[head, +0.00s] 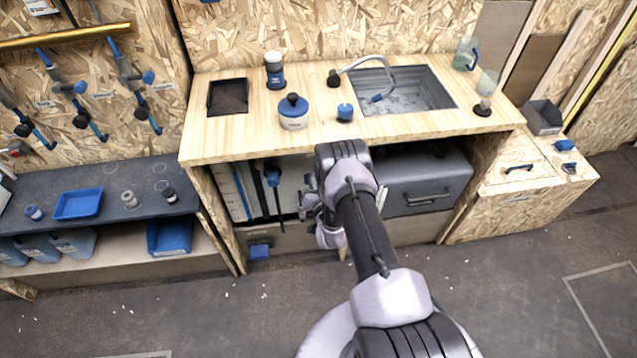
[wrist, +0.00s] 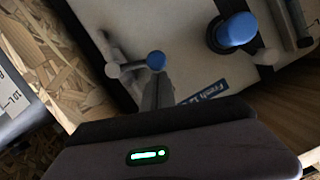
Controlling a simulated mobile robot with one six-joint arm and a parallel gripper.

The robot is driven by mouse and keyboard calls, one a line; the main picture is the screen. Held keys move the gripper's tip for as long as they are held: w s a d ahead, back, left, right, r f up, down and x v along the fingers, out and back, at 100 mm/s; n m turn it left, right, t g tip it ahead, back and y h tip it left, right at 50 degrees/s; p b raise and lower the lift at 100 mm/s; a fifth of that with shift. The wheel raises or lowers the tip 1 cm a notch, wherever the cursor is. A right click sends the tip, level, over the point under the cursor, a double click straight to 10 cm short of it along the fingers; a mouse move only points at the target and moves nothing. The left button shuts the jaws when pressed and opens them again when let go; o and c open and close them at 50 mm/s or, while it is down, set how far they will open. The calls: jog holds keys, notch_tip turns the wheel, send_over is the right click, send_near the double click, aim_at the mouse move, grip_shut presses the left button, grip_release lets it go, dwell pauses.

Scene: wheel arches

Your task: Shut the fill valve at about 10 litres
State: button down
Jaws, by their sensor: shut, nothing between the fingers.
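The pale tank lettered "Fresh" (wrist: 200,98) fills much of the wrist view, and its front shows under the counter in the head view. A small lever with a blue ball end (wrist: 156,60) stands out at its left; it looks like the valve handle. A larger blue knob (wrist: 235,30) is to the right. My gripper (wrist: 157,82) is shut and empty, its fingertips close to the ball end; I cannot tell whether they touch. In the head view my arm hides most of the gripper and the lever. The water level cannot be read.
Above is the wooden counter (head: 225,138) with a sink (head: 425,92). A grey case (head: 428,180) stands under it on the right. In the wrist view a chipboard wall (wrist: 45,55) is close on the left, beside a grey panel (wrist: 15,105) with markings.

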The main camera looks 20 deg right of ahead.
aim_at(307, 183)
jog(key=shift+w+a+f+n+g+h+b, duration=0.15)
jog(key=shift+a+f+n+h+b, duration=0.1)
jog(key=shift+a+f+n+b, duration=0.25)
jog(key=shift+w+a+f+n+g+h+b, duration=0.15)
jog(key=shift+a+f+n+h+b, duration=0.15)
jog(key=shift+f+n, duration=0.3)
jog(key=shift+f, duration=0.15)
